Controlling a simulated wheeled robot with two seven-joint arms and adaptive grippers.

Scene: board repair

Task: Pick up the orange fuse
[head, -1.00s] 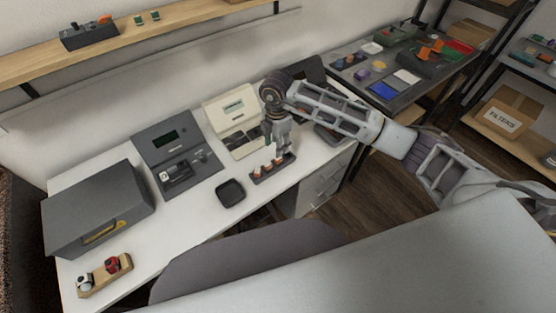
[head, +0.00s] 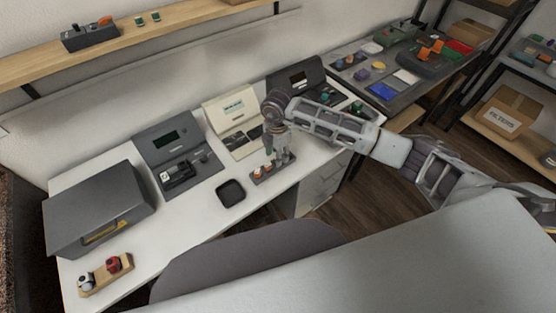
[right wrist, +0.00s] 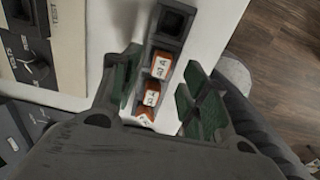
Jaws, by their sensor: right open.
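A dark fuse rack (head: 262,180) sits on the white bench near its front edge. It holds orange fuses with white labels. In the right wrist view, the rack (right wrist: 167,42) runs up between my fingers, with one orange fuse (right wrist: 161,65) in the middle, another (right wrist: 151,93) nearer and part of a third (right wrist: 145,113) nearest the palm. The rack's far socket (right wrist: 173,20) is empty. My right gripper (right wrist: 160,82) is open, its green-padded fingers on either side of the rack, and holds nothing. In the head view, the right gripper (head: 277,158) is over the rack. My left gripper is out of view.
A black tray (head: 231,192) lies left of the rack. A grey tester (head: 165,150) and a cream tester (head: 232,108) stand behind. A grey box (head: 98,205) and a wooden holder (head: 106,275) are at the left. A chair (head: 245,262) stands in front.

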